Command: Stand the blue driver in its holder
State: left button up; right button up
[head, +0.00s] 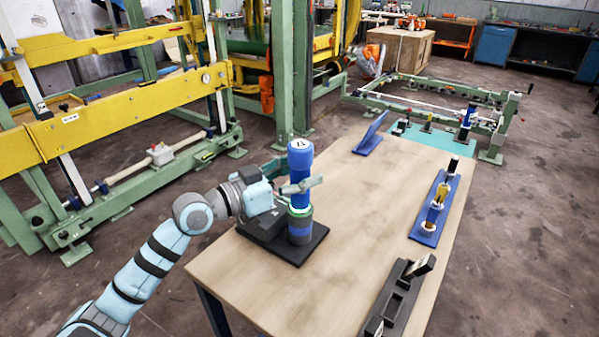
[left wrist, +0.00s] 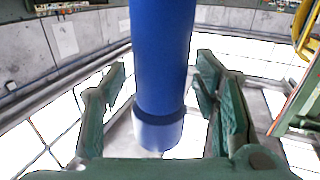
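The blue driver (head: 299,173) stands upright near the table's left edge, with a labelled cap on top. Its lower end meets a grey holder cup (head: 300,232) with a green rim on a black base plate (head: 308,245). The cup hides how deep it sits. My left gripper (head: 300,187) is at the driver's middle, coming from the left. In the left wrist view the driver (left wrist: 162,60) passes between the fingers of the left gripper (left wrist: 160,85), with a narrow gap on each side, so the gripper is open around it. My right gripper is not in view.
A blue rack (head: 429,240) with several small parts stands on the right of the table, and a black tray (head: 388,312) lies at the front right. A blue angled stand (head: 371,135) and a teal mat (head: 440,143) are at the far end. The table's middle is clear.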

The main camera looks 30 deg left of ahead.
pick_arm(q)
jog(key=shift+f, duration=0.1)
jog(key=shift+s+a, duration=0.2)
jog(key=v, duration=0.6)
jog(key=shift+s+d, duration=0.1)
jog(key=shift+s, duration=0.35)
jog(key=shift+a, duration=0.25)
jog(key=shift+a, duration=0.1)
